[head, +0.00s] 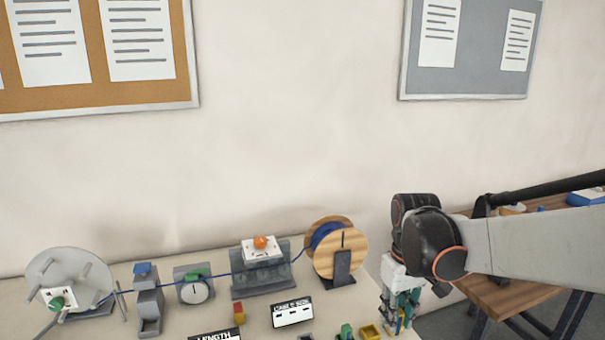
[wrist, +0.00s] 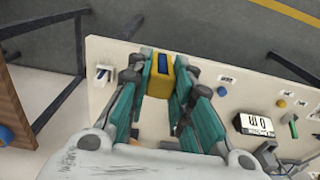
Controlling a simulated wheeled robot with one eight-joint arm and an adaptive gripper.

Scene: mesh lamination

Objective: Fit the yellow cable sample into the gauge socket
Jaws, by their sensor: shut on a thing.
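My gripper (head: 398,312) is over the right end of the bench in the head view. In the wrist view its teal fingers (wrist: 163,90) are closed on the yellow cable sample (wrist: 158,84), a yellow block with a dark blue middle. The block sits between the fingertips, over the bench edge area; whether it touches the bench I cannot tell. A yellow block with a dark recess (head: 370,332) stands just left of my gripper in the head view. I cannot tell for sure which piece is the gauge socket.
A wooden table (head: 500,300) stands right.

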